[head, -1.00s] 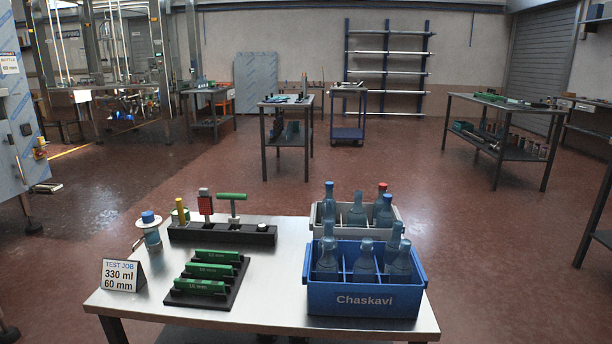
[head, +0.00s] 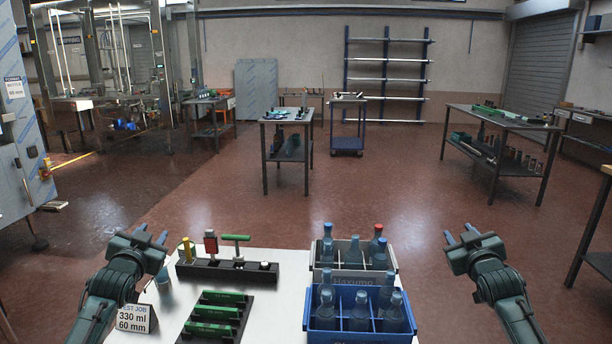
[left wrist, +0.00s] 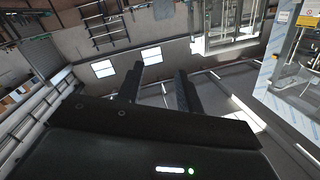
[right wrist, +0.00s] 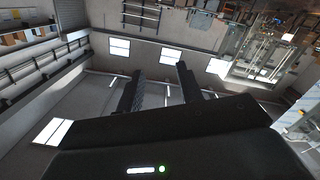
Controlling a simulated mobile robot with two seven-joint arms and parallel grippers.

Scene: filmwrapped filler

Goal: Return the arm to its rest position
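My left gripper (head: 152,234) is raised at the left of the near table, its fingers apart and pointing up and away. In the left wrist view its two fingers (left wrist: 158,82) stand apart with nothing between them. My right gripper (head: 459,233) is raised at the right of the table, beyond the crates, also with fingers apart. In the right wrist view its fingers (right wrist: 160,78) have an empty gap between them. Neither gripper touches anything. Both wrist views look toward the ceiling and walls.
The near table (head: 275,318) holds a blue crate (head: 320,322) and a grey crate (head: 350,278) with bottles, a dark rack (head: 225,272), a black tray of green parts (head: 218,312), and a sign (head: 133,319). My left forearm partly covers the table's left side. Open floor lies beyond.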

